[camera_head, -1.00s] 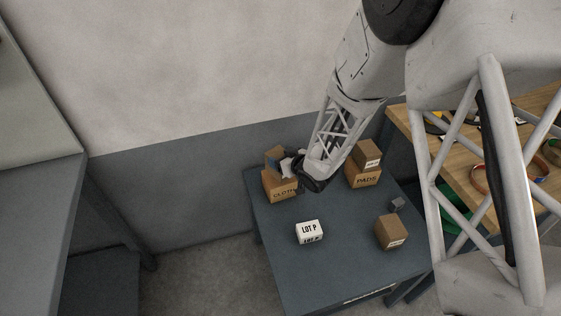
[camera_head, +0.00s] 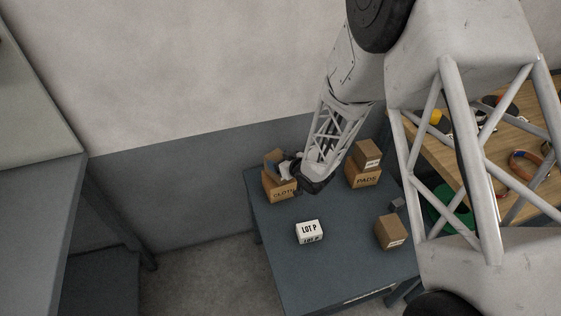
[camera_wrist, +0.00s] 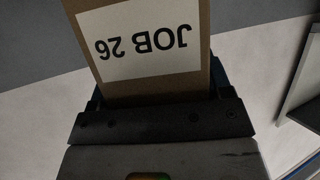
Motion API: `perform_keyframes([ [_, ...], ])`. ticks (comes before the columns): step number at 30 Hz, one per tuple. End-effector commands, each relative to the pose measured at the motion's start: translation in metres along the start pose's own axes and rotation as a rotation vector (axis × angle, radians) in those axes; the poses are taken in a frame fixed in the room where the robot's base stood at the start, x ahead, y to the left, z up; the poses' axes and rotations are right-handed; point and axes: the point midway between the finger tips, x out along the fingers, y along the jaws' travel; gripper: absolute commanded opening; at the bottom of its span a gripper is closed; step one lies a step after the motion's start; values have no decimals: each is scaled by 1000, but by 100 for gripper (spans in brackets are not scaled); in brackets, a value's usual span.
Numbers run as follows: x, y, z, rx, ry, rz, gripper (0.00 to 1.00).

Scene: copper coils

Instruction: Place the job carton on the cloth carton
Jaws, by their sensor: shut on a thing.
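The job carton (camera_head: 271,158) is a brown box at the top of the cloth carton (camera_head: 283,189), at the back left of the dark table. In the wrist view its white "JOB 26" label (camera_wrist: 147,41) shows upside down between the fingers. My gripper (camera_head: 287,168) is shut on the job carton and reaches it from the right. The fingers hide part of the job carton in the head view. I cannot tell whether its underside touches the cloth carton or hangs just above it.
A pads carton (camera_head: 364,179) with a smaller brown box (camera_head: 367,154) on it stands to the right. A white "LOT P" box (camera_head: 309,231), a brown box (camera_head: 390,232) and a small grey block (camera_head: 397,204) are on the table (camera_head: 335,270). The front left is clear.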

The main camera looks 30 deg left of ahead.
Motion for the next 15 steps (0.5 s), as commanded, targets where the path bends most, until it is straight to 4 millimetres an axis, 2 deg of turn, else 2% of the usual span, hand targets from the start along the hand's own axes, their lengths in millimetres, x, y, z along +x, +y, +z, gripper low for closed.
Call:
perform_keyframes([
  [15, 3, 0, 7, 0, 1, 0, 43],
])
